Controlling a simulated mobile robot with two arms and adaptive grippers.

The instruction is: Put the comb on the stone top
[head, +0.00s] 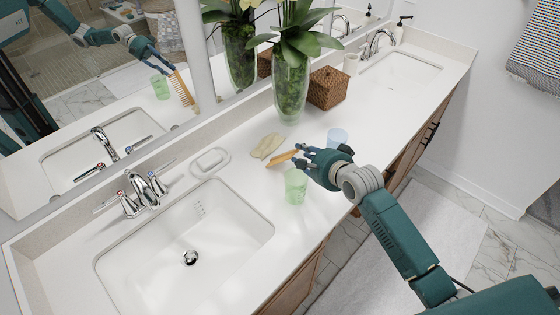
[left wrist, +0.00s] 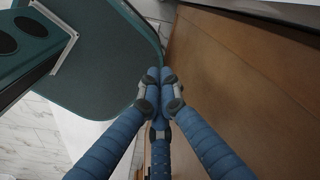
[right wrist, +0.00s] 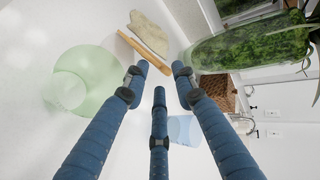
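The comb (head: 283,158) is a narrow tan piece at the fingertips of my right gripper (head: 309,160). In the right wrist view the comb (right wrist: 141,48) runs slantwise, one end between the slightly parted fingers (right wrist: 160,72). The mirror shows the comb's teeth. The comb is over the white stone top (head: 235,168), beside a beige flat item (head: 266,146); any gap below is hard to judge. My left gripper (left wrist: 160,78) has its fingertips together and looks empty, near a brown wooden surface.
A green cup (head: 296,187) stands close to my right gripper, with a blue cup (head: 337,138) behind. A glass plant vase (head: 290,88) and woven box (head: 328,88) stand near the mirror. Sinks (head: 187,250) lie either side. A soap dish (head: 210,160) is left of the beige item.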

